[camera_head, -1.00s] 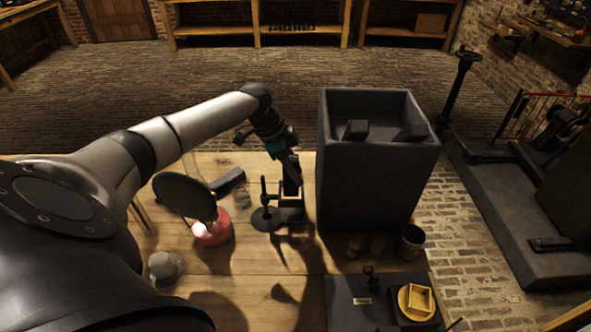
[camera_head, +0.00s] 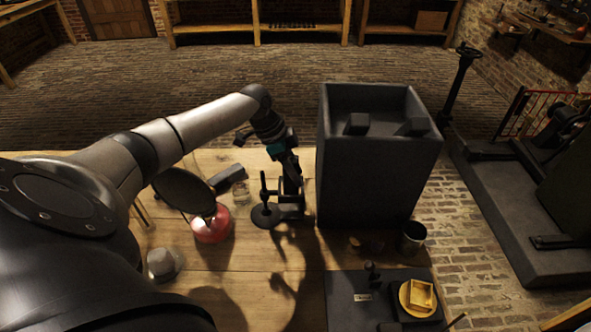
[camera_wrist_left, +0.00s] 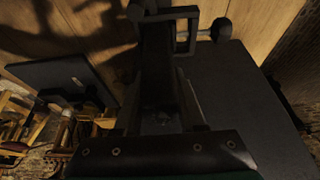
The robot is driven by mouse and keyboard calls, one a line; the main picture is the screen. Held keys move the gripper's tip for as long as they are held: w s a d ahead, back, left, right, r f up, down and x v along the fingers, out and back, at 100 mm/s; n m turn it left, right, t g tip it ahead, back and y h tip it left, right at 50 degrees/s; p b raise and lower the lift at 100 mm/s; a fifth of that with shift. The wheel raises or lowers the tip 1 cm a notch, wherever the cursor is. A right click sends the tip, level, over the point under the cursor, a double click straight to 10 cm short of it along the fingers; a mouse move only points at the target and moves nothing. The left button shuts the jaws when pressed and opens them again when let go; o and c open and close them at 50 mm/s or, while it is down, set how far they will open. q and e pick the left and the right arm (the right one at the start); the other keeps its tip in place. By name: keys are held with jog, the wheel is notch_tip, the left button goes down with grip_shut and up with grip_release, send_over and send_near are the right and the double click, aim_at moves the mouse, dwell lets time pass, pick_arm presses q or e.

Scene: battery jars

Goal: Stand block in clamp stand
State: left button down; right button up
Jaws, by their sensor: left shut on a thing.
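The clamp stand (camera_head: 265,212) is on the table left of the tall dark box, with a round base, an upright rod and a squared frame. In the left wrist view its dark frame and round knob (camera_wrist_left: 221,31) show at the top. My left gripper (camera_head: 288,175) comes down at the stand's frame. It is shut on a dark block (camera_wrist_left: 157,65), which reaches to the frame in the left wrist view. Dark-on-dark shading hides the block's lower end, so I cannot tell whether it rests in the stand. My right gripper is not in view.
The tall dark open box (camera_head: 370,185) stands close to the right of the gripper. A red-based flask (camera_head: 211,226), a glass jar (camera_head: 241,193) and a dark bar (camera_head: 229,178) are on the left.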

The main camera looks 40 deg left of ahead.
pick_arm(q)
jog(key=shift+f+b, duration=0.95)
jog(key=shift+f, duration=0.65)
jog(key=shift+c, duration=2)
grip_release()
jog(key=p+v, duration=0.2)
jog(key=v, duration=1.3)
jog(key=shift+r, duration=0.15)
jog(key=shift+d, duration=0.15)
